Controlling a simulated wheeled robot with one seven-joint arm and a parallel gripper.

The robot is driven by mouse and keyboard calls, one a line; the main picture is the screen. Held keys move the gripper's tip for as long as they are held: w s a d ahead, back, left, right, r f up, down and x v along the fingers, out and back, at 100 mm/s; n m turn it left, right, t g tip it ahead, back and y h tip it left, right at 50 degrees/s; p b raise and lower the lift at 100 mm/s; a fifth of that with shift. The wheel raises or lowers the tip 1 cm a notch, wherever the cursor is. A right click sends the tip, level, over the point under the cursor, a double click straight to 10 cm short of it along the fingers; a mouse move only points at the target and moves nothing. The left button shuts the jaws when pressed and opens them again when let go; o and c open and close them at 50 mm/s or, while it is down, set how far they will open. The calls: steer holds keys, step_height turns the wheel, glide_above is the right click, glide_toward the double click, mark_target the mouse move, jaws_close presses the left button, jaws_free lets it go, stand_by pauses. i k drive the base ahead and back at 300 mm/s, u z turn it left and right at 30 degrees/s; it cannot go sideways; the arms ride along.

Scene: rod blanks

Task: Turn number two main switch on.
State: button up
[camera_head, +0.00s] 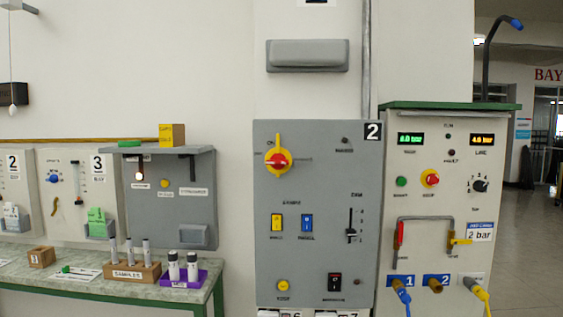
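The grey wall panel (327,265) carries a "2" plate (373,131) at its top right corner. A rotary switch (278,159), red and yellow, sits at the panel's upper left. A yellow part of it stands upright. Small lettering beside it is too blurred to read surely, so I cannot tell its on or off position. My gripper is not in view.
A grey box (307,55) juts from the wall above. A bench (70,262) with sample racks stands at left, below a shelf (165,150).

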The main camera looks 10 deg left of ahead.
mark_target(278, 161)
steer(key=u, duration=0.7)
steer(key=i, duration=0.85)
steer(key=u, duration=0.75)
